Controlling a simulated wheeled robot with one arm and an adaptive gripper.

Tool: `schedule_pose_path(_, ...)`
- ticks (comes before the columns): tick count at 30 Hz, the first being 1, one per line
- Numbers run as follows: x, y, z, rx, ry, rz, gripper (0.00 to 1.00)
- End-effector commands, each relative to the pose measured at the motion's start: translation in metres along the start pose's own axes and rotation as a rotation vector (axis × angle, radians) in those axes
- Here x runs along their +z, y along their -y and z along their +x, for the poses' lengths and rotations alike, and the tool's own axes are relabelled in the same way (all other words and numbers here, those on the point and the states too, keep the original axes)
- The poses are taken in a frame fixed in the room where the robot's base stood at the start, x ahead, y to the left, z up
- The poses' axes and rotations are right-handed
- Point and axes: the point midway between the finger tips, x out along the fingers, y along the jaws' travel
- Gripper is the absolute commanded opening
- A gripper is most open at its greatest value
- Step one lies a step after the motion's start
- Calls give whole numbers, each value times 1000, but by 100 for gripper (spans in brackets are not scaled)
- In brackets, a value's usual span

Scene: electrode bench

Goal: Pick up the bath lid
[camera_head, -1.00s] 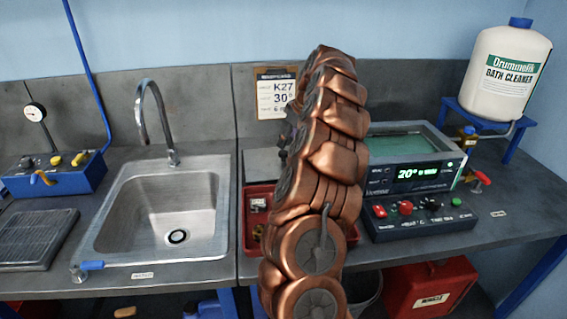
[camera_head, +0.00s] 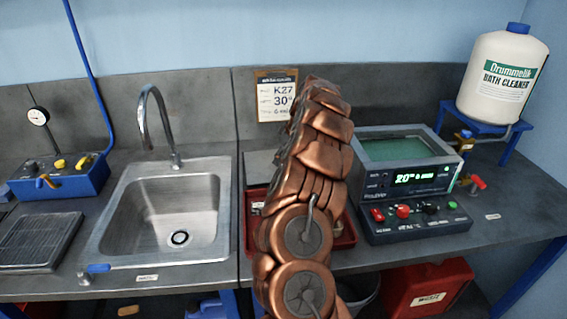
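The bath (camera_head: 405,172) stands on the bench right of my arm, with a lit display on its front. Its top is uncovered and greenish liquid shows inside. A flat grey plate (camera_head: 259,166) lies on the bench behind my arm and may be the bath lid; my arm covers its right part. My copper-coloured arm rises through the middle of the view and hides what lies behind it. My gripper cannot be made out; the arm's own links hide it.
A red tray (camera_head: 343,242) lies partly behind my arm. A control box (camera_head: 416,221) with knobs sits before the bath. A sink (camera_head: 168,212) with a tall tap is at left. A bath cleaner jug (camera_head: 500,85) stands on a blue stand at right.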

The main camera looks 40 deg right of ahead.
Motion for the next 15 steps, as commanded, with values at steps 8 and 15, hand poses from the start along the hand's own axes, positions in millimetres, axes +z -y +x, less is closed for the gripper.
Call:
schedule_pose_path(8,0,0,-1,2,-2,0,50)
schedule_pose_path(15,0,0,-1,2,-2,0,25)
